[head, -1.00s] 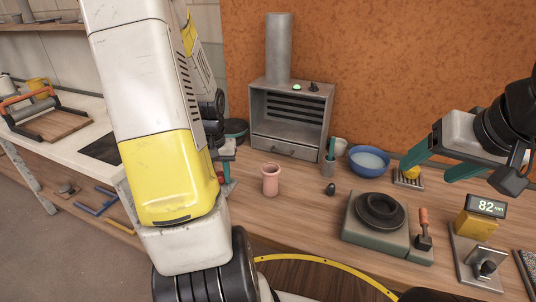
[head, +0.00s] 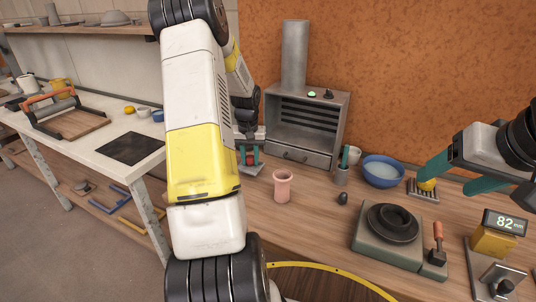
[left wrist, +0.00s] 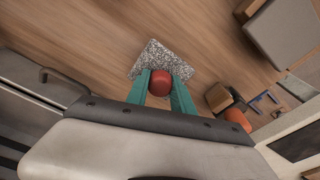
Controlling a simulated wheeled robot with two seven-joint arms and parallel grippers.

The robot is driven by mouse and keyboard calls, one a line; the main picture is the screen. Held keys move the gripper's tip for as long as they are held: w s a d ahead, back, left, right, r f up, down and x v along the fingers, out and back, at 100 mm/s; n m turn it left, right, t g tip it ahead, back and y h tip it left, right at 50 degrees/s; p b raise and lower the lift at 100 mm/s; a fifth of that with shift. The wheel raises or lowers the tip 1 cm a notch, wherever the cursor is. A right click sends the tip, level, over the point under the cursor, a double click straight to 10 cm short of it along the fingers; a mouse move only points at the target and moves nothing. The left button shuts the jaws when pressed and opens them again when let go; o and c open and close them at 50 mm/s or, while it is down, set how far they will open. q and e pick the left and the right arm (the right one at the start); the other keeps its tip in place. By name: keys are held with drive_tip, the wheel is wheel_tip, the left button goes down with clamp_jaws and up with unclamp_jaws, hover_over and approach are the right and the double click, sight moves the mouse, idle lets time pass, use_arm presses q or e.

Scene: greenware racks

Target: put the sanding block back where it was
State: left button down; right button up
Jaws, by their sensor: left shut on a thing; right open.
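My left gripper (head: 249,157) is at the back of the wooden bench, left of the grey kiln. Its teal fingers are shut on a round red piece (left wrist: 161,83), which I take to be the sanding block's grip. A grey speckled slab (left wrist: 152,56) shows directly beneath it; I cannot tell whether it is part of the block or a separate pad. In the head view my arm partly hides this area. My right gripper (head: 448,177) is open and empty above the right of the bench, near a yellow sponge (head: 427,184).
The kiln (head: 307,122) stands close right of the left gripper. A pink cup (head: 283,186), a blue bowl (head: 383,170), a wheel (head: 392,222) and a display reading 82 (head: 505,222) stand farther right. A white table (head: 80,137) is at the left.

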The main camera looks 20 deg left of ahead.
use_arm(q)
drive_tip(key=shift+f, duration=1.1)
drive_tip(key=shift+f, duration=0.15)
drive_tip(key=c, duration=1.1)
unclamp_jaws()
